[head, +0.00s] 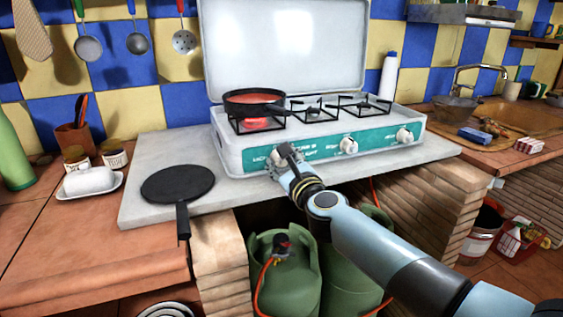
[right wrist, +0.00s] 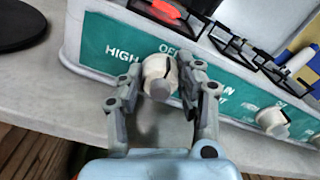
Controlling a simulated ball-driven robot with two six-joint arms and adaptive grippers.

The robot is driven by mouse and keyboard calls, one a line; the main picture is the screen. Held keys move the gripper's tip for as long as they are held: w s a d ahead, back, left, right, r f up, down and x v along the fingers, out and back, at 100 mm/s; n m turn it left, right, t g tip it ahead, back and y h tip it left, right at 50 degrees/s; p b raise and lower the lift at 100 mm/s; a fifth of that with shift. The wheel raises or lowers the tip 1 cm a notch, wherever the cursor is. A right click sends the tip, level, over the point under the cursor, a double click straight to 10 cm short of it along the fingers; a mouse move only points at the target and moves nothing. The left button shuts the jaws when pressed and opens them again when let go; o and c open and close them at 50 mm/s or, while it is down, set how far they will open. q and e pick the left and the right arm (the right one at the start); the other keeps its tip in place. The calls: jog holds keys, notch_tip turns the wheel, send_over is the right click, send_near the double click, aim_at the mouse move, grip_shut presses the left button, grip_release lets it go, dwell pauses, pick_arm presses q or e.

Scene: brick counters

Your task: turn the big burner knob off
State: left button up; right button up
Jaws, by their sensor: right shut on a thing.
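The white camping stove (head: 232,160) stands on the grey slab with its lid up. Its left burner glows red (head: 257,123) under a dark pan (head: 240,106) with red contents. My right gripper (head: 283,160) is at the leftmost knob on the teal front panel and hides most of it in the head view. In the right wrist view, my right gripper (right wrist: 158,90) is shut with one finger on each side of the cream knob (right wrist: 157,72). "HIGH" is printed to the knob's left and part of "OFF" above it. I cannot tell its exact angle. My left gripper is out of view.
Two other knobs (head: 348,146) (head: 404,135) are to the right on the panel. A black flat pan (head: 177,184) lies on the slab at left, its handle over the front edge. Green gas bottles (head: 285,275) stand below the counter.

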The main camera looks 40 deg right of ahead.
jog(key=shift+s+f+m, duration=0.1)
jog(key=shift+f+m, duration=0.05)
jog(key=shift+m, duration=0.15)
jog(key=o, duration=1.1)
jog(key=shift+o, duration=0.2)
jog(key=v, duration=1.2)
